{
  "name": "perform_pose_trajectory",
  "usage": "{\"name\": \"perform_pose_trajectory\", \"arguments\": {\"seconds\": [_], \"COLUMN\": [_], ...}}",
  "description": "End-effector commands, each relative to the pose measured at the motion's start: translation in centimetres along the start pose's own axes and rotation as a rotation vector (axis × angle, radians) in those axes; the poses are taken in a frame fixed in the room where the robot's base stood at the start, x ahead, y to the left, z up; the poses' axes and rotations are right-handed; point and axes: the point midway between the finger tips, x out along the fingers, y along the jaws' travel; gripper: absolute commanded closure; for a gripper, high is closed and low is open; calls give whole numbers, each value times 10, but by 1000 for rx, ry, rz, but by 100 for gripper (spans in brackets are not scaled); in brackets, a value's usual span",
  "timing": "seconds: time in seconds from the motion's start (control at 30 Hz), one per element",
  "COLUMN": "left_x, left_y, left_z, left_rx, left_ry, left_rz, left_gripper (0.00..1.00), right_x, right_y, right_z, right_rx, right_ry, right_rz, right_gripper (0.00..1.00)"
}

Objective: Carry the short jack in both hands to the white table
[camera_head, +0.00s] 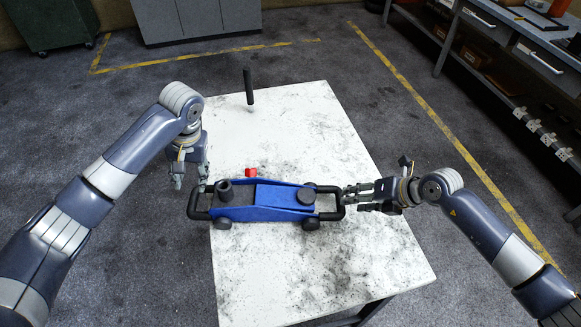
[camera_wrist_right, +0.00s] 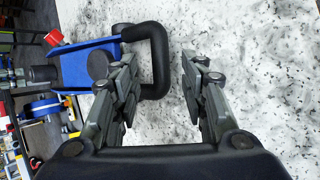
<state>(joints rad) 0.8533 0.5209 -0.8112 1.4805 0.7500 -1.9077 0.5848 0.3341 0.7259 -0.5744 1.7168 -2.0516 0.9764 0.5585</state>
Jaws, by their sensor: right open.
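The short blue jack (camera_head: 262,199), with a black handle loop at each end, rests on the white table (camera_head: 330,265). My left gripper (camera_head: 190,184) is beside the jack's left handle loop, with its fingers apart and nothing visible between them. My right gripper (camera_head: 358,197) is open at the right handle loop (camera_head: 338,204). In the right wrist view, the loop's outer bar (camera_wrist_right: 160,60) shows between the spread fingers (camera_wrist_right: 160,88). I cannot tell whether they touch it. The blue jack body (camera_wrist_right: 86,66) shows to the left there.
The table's front is clear. Grey cabinets (camera_head: 195,18) stand at the back and a workbench (camera_head: 500,40) at the right.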

Motion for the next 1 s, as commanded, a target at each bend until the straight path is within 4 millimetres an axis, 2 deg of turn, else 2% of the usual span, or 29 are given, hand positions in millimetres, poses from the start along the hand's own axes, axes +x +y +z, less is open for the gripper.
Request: {"name": "perform_pose_trajectory", "arguments": {"seconds": [0.1,0.33,0.5,1.0], "left_x": [0,0,0,1], "left_y": [0,0,0,0], "left_z": [0,0,0,0], "left_rx": [0,0,0,0], "left_ry": [0,0,0,0], "left_rz": [0,0,0,0], "left_gripper": [60,60,60,60], "right_x": [-26,-56,-62,-62], "right_y": [-1,-1,0,0], "right_z": [0,0,0,0], "right_rx": [-2,1,0,1], "right_ry": [0,2,2,2], "right_rz": [-3,-1,-1,0], "right_gripper": [60,60,60,60]}}
